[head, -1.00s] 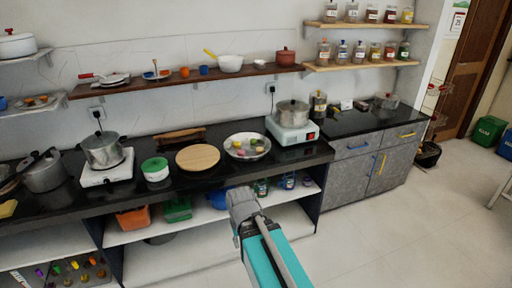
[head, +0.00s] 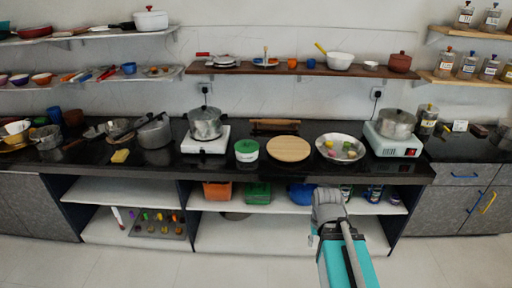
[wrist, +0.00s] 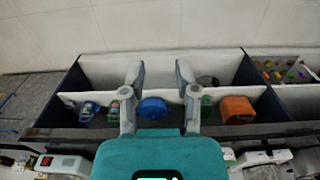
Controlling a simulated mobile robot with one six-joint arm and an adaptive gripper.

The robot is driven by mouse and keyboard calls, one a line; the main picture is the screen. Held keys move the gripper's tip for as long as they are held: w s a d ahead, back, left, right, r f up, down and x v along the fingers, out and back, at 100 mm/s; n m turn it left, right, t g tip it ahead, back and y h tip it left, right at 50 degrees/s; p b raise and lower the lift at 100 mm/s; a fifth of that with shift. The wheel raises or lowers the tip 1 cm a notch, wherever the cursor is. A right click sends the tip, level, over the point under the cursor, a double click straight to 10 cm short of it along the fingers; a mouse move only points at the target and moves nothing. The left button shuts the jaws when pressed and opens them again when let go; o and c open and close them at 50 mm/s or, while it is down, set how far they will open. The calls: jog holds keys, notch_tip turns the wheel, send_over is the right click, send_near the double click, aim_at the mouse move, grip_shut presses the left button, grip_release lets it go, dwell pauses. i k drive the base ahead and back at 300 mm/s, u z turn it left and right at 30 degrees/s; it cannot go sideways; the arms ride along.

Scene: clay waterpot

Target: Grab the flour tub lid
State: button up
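The flour tub appears to be the white tub (head: 247,157) with a green lid (head: 246,145) on the dark counter, between the white stove with a pot and the round wooden board. The lid sits on top of the tub. My gripper (wrist: 159,75) is open in the wrist view, with two separate grey fingers and nothing between them. In the head view my arm's end is in front of the counter, below and right of the tub, apart from it.
A round wooden board (head: 289,148) lies right of the tub. A pot (head: 206,122) on a white stove (head: 205,140) stands to its left. A bowl of vegetables (head: 340,148) is farther right. Below the counter are an orange bin (head: 217,191) and a green bin (head: 257,193). A wall shelf (head: 290,68) hangs above.

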aim_at(243, 146)
jog(key=k, duration=1.35)
jog(key=u, duration=0.2)
jog(key=i, duration=0.5)
jog(key=u, duration=0.75)
jog(key=i, duration=1.7)
jog(key=z, duration=0.55)
jog(key=i, duration=0.5)
jog(key=z, duration=0.4)
